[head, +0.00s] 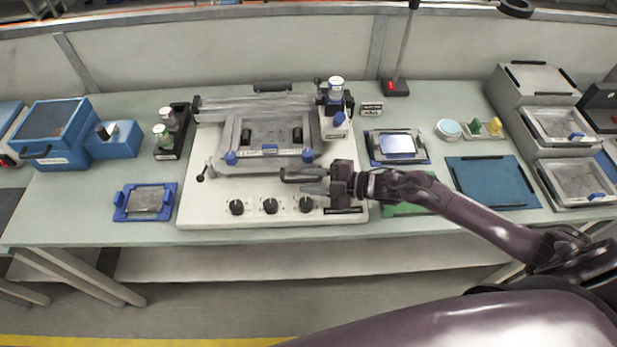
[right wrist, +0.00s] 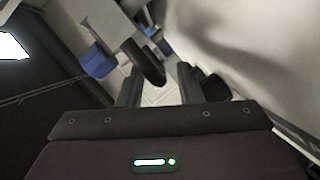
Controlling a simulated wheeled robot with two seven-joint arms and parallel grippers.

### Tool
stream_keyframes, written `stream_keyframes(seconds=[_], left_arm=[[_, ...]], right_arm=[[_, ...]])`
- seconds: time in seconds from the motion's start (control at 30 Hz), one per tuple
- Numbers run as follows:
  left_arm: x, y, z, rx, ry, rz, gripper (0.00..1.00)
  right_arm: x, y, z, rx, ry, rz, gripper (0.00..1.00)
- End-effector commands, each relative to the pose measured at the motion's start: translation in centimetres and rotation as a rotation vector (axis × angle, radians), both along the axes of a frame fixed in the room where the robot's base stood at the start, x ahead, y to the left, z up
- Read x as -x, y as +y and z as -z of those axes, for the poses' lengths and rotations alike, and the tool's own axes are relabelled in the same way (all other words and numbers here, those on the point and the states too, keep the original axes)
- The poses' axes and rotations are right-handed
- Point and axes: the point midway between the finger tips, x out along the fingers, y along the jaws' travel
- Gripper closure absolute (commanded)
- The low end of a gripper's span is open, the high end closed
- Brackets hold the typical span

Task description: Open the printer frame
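The printer (head: 190,212) is a white base with a grey frame (head: 232,130) that lies low over it. Blue clamps (head: 231,158) sit at the frame's front corners. My right gripper (head: 300,183) is at the frame's front edge, above the knob row. Its fingers are apart in the right wrist view (right wrist: 158,90). A dark rounded bar (right wrist: 150,66), seemingly the frame's handle, shows just beyond the left fingertip. I cannot tell whether it lies between the fingers or touches them. Nothing is visibly gripped. My left gripper is out of view.
Black knobs (head: 270,205) line the printer's front. A blue-edged plate (head: 148,202) lies to the left, and a tray with a screen (head: 398,147) to the right. Bottles (head: 336,90) stand at the printer's back right. The table's front edge between plate and left end is clear.

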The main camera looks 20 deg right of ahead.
Motion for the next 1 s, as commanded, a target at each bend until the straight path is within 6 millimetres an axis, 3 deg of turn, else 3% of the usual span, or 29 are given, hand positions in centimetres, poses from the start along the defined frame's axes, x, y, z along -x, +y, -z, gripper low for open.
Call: stream_keyframes(seconds=[0.33, 0.6, 1.0], left_arm=[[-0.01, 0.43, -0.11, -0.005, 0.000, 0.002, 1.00], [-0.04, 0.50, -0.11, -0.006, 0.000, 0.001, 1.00], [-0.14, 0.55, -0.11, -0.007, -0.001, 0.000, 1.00]], right_arm=[[-0.31, 0.48, 0.16, 0.001, 0.000, -0.001, 0.67], [-0.30, 0.46, 0.15, 0.001, 0.001, 0.000, 1.00], [-0.42, 0.45, -0.02, 0.000, 0.006, 0.000, 1.00]])
